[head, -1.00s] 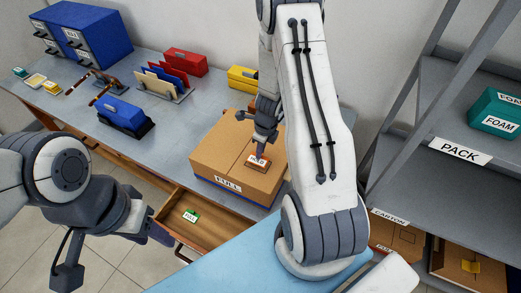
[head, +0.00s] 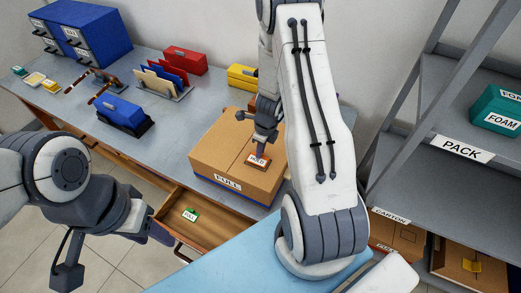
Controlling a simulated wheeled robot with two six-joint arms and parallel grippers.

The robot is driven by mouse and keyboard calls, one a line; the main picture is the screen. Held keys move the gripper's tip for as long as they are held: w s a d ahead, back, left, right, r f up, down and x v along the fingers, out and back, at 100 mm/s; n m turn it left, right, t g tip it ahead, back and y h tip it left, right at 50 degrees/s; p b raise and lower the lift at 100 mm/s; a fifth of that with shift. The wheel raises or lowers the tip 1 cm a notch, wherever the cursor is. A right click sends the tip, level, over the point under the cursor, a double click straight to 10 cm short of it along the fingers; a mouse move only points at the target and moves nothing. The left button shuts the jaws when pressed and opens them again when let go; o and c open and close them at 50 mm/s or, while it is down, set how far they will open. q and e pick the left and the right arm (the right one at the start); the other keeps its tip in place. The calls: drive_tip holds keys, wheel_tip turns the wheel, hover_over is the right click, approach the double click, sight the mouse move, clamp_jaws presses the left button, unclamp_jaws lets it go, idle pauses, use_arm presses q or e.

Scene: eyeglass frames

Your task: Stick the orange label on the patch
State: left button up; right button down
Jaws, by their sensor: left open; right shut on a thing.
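The orange label (head: 251,166), with a white printed field, is at the top of a brown carton (head: 215,160) marked FULL. My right gripper (head: 260,147) reaches down from above and is shut on the label. The label is at or just above the carton's top, near its front right; I cannot tell whether it touches. No separate patch can be made out; the label and my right arm may cover it. My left gripper (head: 158,232) is open and empty, low at the left, in front of the open drawer.
The open drawer (head: 210,232) holds a small green-and-white item (head: 190,215). A blue box (head: 120,112), upright folders (head: 165,78), a red box (head: 186,61) and a blue cabinet (head: 80,35) stand on the grey table. A shelf rack (head: 450,115) stands at right.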

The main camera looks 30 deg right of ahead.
sight(263, 157)
drive_tip(key=shift+f+b, duration=0.6)
drive_tip(key=shift+f, duration=0.15)
drive_tip(key=c, duration=0.8)
unclamp_jaws()
drive_tip(key=shift+c, duration=0.2)
drive_tip(key=shift+r, duration=0.1)
drive_tip(key=shift+r, duration=0.1)
drive_tip(key=shift+s+d+r+p, duration=0.1)
drive_tip(key=shift+s+r+p, duration=0.1)
drive_tip(key=shift+r+p, duration=1.5)
drive_tip(key=shift+s+d+r+p, duration=0.1)
drive_tip(key=shift+s+r+p, duration=0.05)
drive_tip(key=shift+r+p, duration=1.55)
